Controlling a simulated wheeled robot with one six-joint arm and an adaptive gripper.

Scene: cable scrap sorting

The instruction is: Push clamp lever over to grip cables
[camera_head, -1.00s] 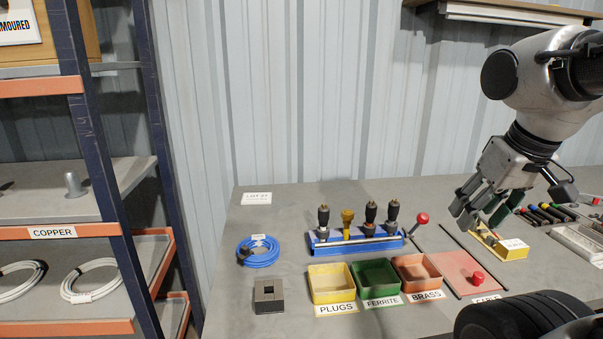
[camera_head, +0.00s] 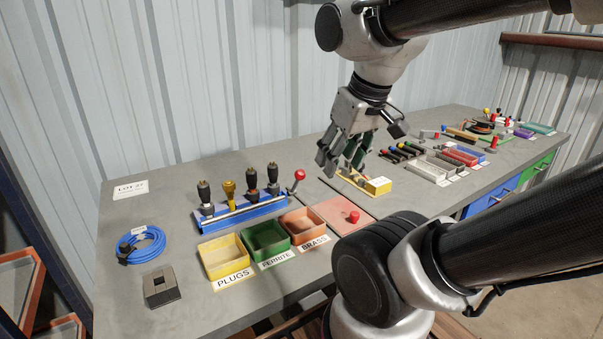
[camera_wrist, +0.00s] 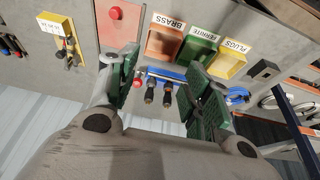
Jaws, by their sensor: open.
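The clamp is a blue rack (camera_head: 240,212) on the grey bench. It holds several upright plugs, black, brass-coloured and brown, in a row behind a metal bar. Its lever ends in a red ball knob (camera_head: 299,174) at the rack's right end, tilted out to the right. In the wrist view the blue rack (camera_wrist: 166,73) and the red knob (camera_wrist: 137,84) show between my fingers, beyond them. My gripper (camera_head: 338,168) is open and empty, above the bench to the right of the lever and apart from it. It also shows in the wrist view (camera_wrist: 158,88).
In front of the clamp stand a yellow PLUGS tray (camera_head: 224,257), a green FERRITE tray (camera_head: 265,240) and an orange BRASS tray (camera_head: 302,226). A blue cable coil (camera_head: 142,245) and a dark block (camera_head: 160,287) lie left. A red pad (camera_head: 343,213) and a yellow fixture (camera_head: 376,186) are right.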

